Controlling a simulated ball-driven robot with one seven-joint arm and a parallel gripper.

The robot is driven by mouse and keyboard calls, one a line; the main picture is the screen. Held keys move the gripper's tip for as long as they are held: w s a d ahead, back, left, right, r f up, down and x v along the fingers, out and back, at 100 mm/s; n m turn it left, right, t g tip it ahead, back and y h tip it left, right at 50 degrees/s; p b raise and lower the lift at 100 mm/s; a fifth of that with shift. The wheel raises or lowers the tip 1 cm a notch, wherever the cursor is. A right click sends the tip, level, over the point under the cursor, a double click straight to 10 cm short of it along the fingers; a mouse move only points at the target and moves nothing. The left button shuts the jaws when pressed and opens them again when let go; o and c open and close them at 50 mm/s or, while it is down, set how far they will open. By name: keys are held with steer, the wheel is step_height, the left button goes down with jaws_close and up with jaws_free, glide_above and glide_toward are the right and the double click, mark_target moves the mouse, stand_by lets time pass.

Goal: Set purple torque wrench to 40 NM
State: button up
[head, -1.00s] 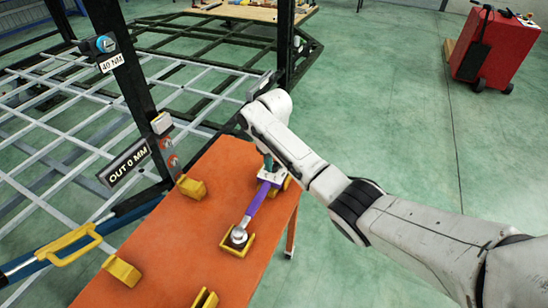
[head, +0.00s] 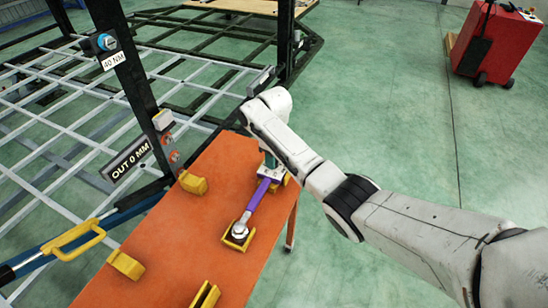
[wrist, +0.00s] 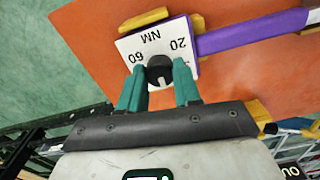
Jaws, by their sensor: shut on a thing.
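The purple torque wrench (head: 256,196) lies on the orange table (head: 205,232), its metal head (head: 239,230) in a yellow cradle. Its other end carries a white dial plate (wrist: 130,52) marked NM, 20 and 60, also seen in the head view (head: 270,173). A black knob (wrist: 159,66) sits on this plate. My gripper (wrist: 160,72) has its teal fingers shut on the knob, one on each side. A pale mark shows on the knob's side toward my gripper; its exact reading cannot be told. The plate's near side is partly hidden by the fingers.
A "40 NM" label (head: 113,61) hangs under a blue knob on the black post (head: 130,85). An "OUT 0 MM" sign (head: 129,160) is lower down. Other yellow cradles (head: 193,184) stand on the table. A red cart (head: 497,45) stands far right on open floor.

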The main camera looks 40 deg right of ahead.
steer(key=o, duration=1.1)
steer(key=shift+c, duration=0.2)
steer(key=shift+r, duration=0.1)
step_height(320, 180, up, 11)
steer(key=b, duration=0.1)
steer(key=shift+a+f, duration=0.1)
steer(key=shift+f, duration=0.15)
